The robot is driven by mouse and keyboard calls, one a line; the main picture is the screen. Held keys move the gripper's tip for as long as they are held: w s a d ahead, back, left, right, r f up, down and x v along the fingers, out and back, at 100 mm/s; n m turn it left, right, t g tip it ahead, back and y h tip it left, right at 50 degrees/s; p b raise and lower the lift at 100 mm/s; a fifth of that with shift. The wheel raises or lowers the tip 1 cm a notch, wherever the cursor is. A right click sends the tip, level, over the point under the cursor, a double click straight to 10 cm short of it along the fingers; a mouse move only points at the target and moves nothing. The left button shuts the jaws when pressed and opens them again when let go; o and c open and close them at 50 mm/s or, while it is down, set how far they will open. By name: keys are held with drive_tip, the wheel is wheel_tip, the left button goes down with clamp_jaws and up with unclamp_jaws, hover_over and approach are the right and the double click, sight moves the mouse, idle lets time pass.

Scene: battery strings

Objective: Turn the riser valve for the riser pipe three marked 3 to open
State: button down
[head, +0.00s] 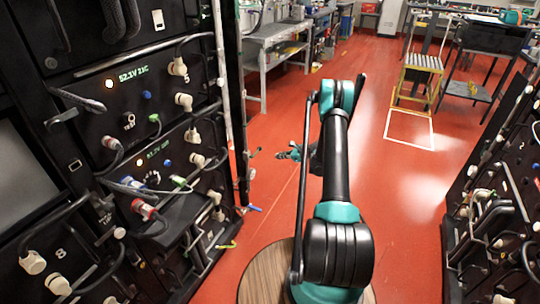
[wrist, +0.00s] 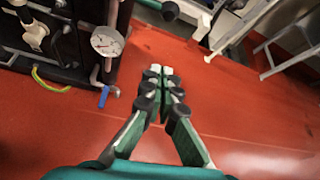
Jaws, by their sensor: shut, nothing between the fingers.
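My gripper (head: 284,155) is shut and empty, held out over the open red floor to the right of the left rack. In the wrist view its fingertips (wrist: 159,72) are together with nothing between them. A small blue lever handle (wrist: 103,97) sits at the foot of a pipe (wrist: 108,75) at the rack's edge, left of and apart from my fingertips. A blue handle also shows low by the rack in the head view (head: 252,208). I cannot read a mark 3 on any pipe, nor tell which riser valve belongs to it.
The left black rack (head: 105,80) carries plugs, cables and lit displays. Another rack (head: 520,165) is at right. A yellow step stool (head: 423,62) stands behind; the middle floor is clear.

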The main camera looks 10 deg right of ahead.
drive_tip(key=w+a, duration=0.5)
drive_tip(key=a, duration=0.2)
drive_tip(key=shift+w+a+f, duration=0.2)
drive_tip(key=shift+w+f, duration=0.1)
drive_tip(key=shift+f, duration=0.15)
